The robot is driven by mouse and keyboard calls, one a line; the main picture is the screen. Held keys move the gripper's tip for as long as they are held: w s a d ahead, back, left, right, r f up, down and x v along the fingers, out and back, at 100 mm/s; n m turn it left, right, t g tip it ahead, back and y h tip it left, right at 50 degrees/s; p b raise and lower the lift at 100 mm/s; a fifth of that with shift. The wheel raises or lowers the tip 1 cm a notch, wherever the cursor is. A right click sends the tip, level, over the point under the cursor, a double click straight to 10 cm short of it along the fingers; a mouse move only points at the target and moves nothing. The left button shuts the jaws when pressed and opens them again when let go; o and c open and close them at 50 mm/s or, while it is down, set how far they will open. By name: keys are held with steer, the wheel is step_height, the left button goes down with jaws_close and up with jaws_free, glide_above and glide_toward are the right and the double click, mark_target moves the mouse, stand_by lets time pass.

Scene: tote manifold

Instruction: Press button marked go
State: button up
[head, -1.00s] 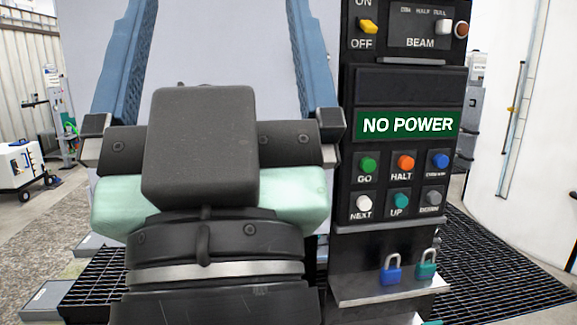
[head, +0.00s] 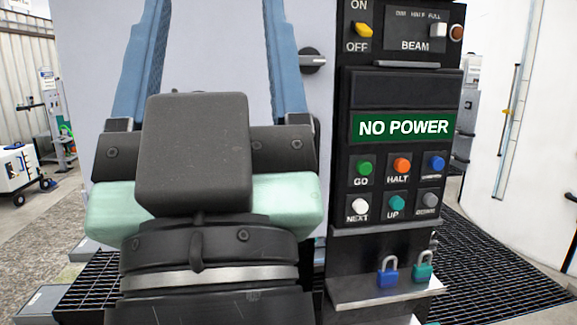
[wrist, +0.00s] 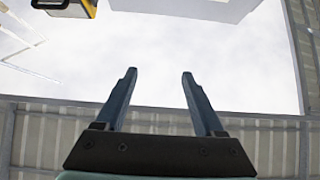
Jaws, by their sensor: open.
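The green GO button (head: 364,168) is on the black control panel (head: 345,215), at the upper left of a grid of buttons. A green display (head: 404,127) above it reads NO POWER. My gripper (head: 210,30) is in the head view to the left of the panel, pointing up, with its two blue fingers wide apart. In the wrist view my gripper (wrist: 158,75) is open with nothing between the fingers. The GO button does not show in the wrist view. The fingertips are cut off at the top of the head view.
Beside GO are the orange HALT button (head: 402,165) and a blue button (head: 436,163); below are NEXT (head: 360,206) and UP (head: 397,202). A yellow ON/OFF switch (head: 363,30) sits above. A blue padlock (head: 387,272) and a teal padlock (head: 423,266) are on a ledge below.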

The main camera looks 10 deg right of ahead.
jaws_close()
stand_by(1.4)
